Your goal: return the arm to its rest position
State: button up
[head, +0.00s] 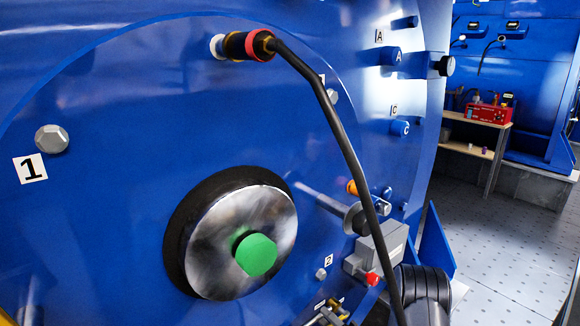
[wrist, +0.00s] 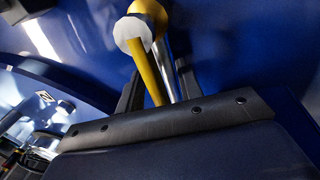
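My gripper (wrist: 160,72) shows in the wrist view, with its two dark fingers spread apart above a broad black palm edge. A yellow rod with a white rounded end (wrist: 135,32) and a shiny metal rod (wrist: 163,68) show in the gap between the fingers. I cannot tell whether they touch the fingers, and they seem to lie beyond them. In the head view a black, ribbed part of my arm (head: 425,290) stands at the lower right, beside the blue motor face (head: 120,130). My gripper is not clearly seen there.
A black cable plug (head: 245,45) sits high on the motor face, its cable (head: 345,140) hanging down to the right. A metal disc with a green centre (head: 256,254) sticks out. A grey box (head: 377,250) is beside my arm. Open floor (head: 510,240) lies to the right.

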jog(key=p+v, duration=0.1)
jog(key=v, duration=0.9)
jog(key=shift+w+a+r+n+b, duration=0.15)
jog(key=shift+w+a+n+b, duration=0.2)
jog(key=shift+w+a, duration=0.85)
jog(key=shift+w+a+r+n+b, duration=0.2)
jog(key=shift+w+a+n+b, duration=0.2)
jog(key=shift+w+a, duration=0.75)
jog(key=shift+w+a+r+n+b, duration=0.15)
jog(key=shift+w+a+n+b, duration=0.2)
jog(key=shift+w+a, duration=0.85)
jog(key=shift+w+d, duration=0.15)
jog(key=shift+d, duration=0.05)
